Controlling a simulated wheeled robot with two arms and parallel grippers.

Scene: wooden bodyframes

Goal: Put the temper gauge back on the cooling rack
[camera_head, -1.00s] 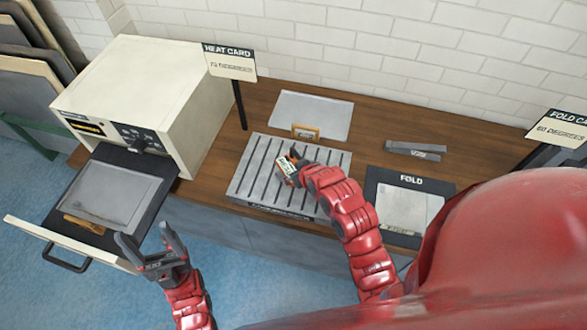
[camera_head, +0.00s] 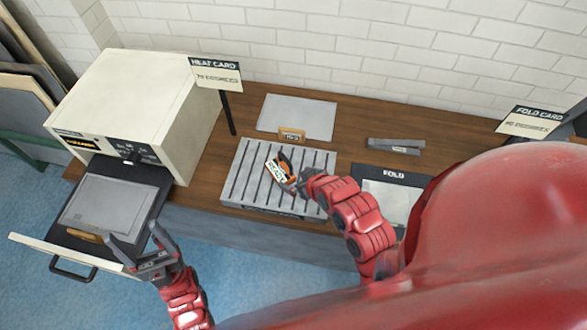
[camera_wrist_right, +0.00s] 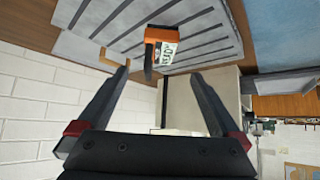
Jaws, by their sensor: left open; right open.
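The temper gauge (camera_head: 275,170), orange with a white READY label, rests on the grey slatted cooling rack (camera_head: 240,193). In the right wrist view the gauge (camera_wrist_right: 162,48) lies on the slats of the rack (camera_wrist_right: 215,40), just beyond my fingertips. My right gripper (camera_head: 291,177) is open at the right side of the gauge; its spread fingers (camera_wrist_right: 160,78) have nothing between them in the wrist view. My left gripper (camera_head: 142,248) is open and empty in front of the oven drawer. Part of the rack's right side is hidden by my right arm.
The white oven (camera_head: 125,105) stands at left with its drawer (camera_head: 80,250) pulled out, holding a grey sheet (camera_head: 98,205). Another sheet (camera_head: 297,115) lies behind the rack. A heat card sign (camera_head: 215,75), a grey clamp-like tool (camera_head: 396,146) and the FOLD plate (camera_head: 393,173) are nearby.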

